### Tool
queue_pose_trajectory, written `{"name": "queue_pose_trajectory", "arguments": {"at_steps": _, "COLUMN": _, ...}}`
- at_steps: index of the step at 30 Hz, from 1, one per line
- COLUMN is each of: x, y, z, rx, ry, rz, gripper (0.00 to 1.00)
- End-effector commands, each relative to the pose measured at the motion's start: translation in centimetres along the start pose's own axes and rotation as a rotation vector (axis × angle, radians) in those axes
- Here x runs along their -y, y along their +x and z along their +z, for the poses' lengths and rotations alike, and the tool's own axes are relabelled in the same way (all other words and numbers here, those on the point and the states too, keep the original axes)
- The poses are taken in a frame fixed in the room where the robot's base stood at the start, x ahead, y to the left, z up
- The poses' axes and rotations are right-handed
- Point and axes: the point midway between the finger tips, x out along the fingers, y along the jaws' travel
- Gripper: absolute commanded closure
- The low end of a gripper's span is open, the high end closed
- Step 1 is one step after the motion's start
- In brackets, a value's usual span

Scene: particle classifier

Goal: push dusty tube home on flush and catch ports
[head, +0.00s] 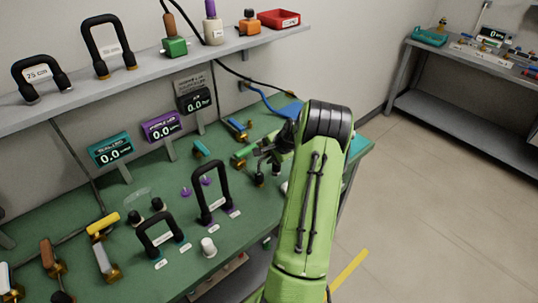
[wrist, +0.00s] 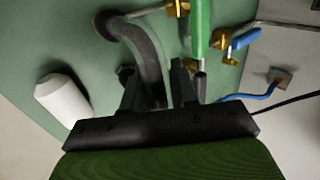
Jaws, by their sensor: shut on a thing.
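My gripper (wrist: 157,88) is shut on a dark curved tube (wrist: 148,45) in the wrist view. The tube's upper end, with a brownish rim, shows at the top left; its other end is hidden by the fingers. I take it for the dusty tube, though no label on it can be read. In the head view my gripper (head: 268,160) is at the right part of the green bench, partly hidden by my arm. Brass fittings (wrist: 180,8) and a green body (wrist: 201,25) are close to the tube in the wrist view. I cannot tell which ports these are, or whether the tube touches them.
Two black handle-shaped tubes (head: 212,190) (head: 158,236) stand on the bench (head: 140,280). A white cylinder (wrist: 62,98) is left of my gripper in the wrist view. A blue-handled valve (wrist: 243,40) is at the right. Small displays (head: 161,127) line the back.

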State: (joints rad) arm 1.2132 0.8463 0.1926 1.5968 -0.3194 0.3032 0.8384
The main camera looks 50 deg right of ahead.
Motion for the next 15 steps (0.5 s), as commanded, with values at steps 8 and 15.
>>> {"name": "queue_pose_trajectory", "arguments": {"at_steps": 8, "x": -0.57, "y": 0.73, "z": 0.04, "rx": 0.001, "ry": 0.001, "rz": 0.003, "gripper": 1.00}}
{"name": "queue_pose_trajectory", "arguments": {"at_steps": 15, "x": -0.52, "y": 0.69, "z": 0.02, "rx": 0.001, "ry": 0.001, "rz": 0.002, "gripper": 0.44}}
